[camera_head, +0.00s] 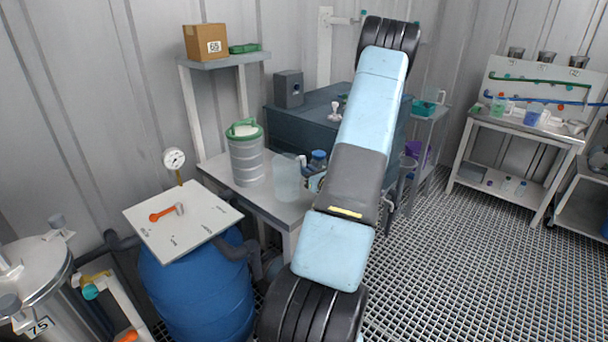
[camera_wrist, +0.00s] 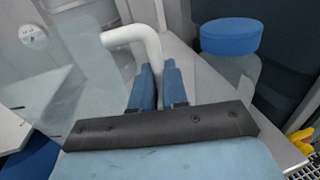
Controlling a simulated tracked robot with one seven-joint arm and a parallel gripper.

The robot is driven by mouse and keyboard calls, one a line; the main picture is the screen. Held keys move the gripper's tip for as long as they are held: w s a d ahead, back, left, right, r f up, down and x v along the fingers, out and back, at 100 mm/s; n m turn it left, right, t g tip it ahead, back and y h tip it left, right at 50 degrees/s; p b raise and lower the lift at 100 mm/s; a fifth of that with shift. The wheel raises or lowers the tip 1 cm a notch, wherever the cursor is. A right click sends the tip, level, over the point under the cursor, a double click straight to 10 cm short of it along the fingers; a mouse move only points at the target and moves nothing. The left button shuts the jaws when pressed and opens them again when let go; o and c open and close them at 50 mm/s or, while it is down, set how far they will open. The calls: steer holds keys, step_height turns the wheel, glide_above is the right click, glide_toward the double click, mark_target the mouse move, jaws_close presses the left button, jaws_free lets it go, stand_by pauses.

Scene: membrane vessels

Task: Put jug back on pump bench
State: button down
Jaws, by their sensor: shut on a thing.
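The jug (camera_head: 287,178) is clear and translucent, and it stands upright at the front right of a light grey bench (camera_head: 262,203). I cannot tell whether its base touches the bench top. In the wrist view the jug (camera_wrist: 70,85) fills the left side, with its white bent handle (camera_wrist: 138,34) leading to my fingers. My gripper (camera_wrist: 158,72) has its two blue fingers shut on that handle. In the head view my arm hides most of the gripper.
A blue-capped bottle (camera_head: 318,160) stands right beside the jug; its cap (camera_wrist: 231,36) is close to my fingers. A grey canister with a green handle (camera_head: 246,160) stands to the left on the bench. A dark blue cabinet (camera_head: 290,125) is behind.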

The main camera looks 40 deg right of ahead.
steer(key=shift+s+d+f, duration=0.15)
steer(key=shift+f, duration=0.5)
steer(key=c, duration=1.1)
jaws_free()
steer(key=shift+c, duration=0.2)
steer(key=s+a, duration=0.1)
steer(key=s, duration=1.1)
steer(key=shift+a, duration=0.35)
steer(key=shift+r, duration=0.1)
